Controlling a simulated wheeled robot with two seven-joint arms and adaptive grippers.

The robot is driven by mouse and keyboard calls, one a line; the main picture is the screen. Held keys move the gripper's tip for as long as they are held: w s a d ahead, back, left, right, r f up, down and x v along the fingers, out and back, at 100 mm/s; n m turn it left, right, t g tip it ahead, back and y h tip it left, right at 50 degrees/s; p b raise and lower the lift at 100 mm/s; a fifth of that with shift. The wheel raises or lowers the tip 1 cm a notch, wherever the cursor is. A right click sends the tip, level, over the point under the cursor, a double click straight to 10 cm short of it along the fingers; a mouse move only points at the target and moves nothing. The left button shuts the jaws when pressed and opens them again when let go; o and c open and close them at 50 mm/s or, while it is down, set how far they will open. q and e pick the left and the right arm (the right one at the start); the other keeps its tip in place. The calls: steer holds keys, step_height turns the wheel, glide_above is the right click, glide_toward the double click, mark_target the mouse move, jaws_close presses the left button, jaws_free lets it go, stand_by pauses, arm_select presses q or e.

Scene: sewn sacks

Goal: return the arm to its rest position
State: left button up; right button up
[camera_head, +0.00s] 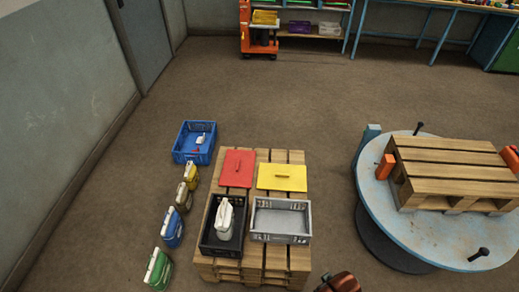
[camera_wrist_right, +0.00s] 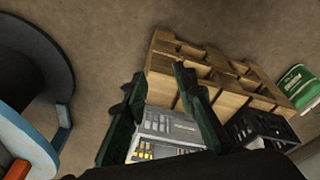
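My right gripper (camera_wrist_right: 160,82) shows in the right wrist view with its two dark green fingers spread apart and nothing between them. Below the fingers are a grey crate (camera_wrist_right: 170,126) and the side of a wooden pallet (camera_wrist_right: 163,85). My left gripper is in neither view. A reddish-brown shape (camera_head: 341,282) is cut off by the head view's bottom edge; I cannot tell what it is.
The pallet holds a black crate (camera_head: 207,240) with a white jug (camera_head: 225,218), a red lid (camera_head: 237,168) and a yellow lid (camera_head: 282,177). Several jugs and a blue crate (camera_head: 184,155) stand left. A round table (camera_head: 376,193) stands right. Floor between is clear.

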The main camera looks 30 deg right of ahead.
steer(key=s+a+f+p, duration=0.1)
steer(key=s+f+p, duration=0.1)
steer(key=f, duration=0.9)
steer(key=s+f+p, duration=0.1)
steer(key=s+f, duration=0.2)
steer(key=f, duration=0.8)
arm_select(q)
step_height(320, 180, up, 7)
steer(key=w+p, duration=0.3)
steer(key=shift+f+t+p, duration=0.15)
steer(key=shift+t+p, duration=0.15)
steer(key=shift+p, duration=0.05)
arm_select(e)
steer(key=s+f+g, duration=0.1)
steer(key=s+f, duration=0.5)
steer(key=s, duration=0.2)
steer(key=s+f+n, duration=0.1)
steer(key=s+f, duration=0.5)
steer(key=s, duration=0.3)
steer(key=shift+s+a+g+y, duration=0.2)
steer(key=shift+s+g+y, duration=0.1)
steer(key=shift+g, duration=0.1)
steer(key=shift+w, duration=0.1)
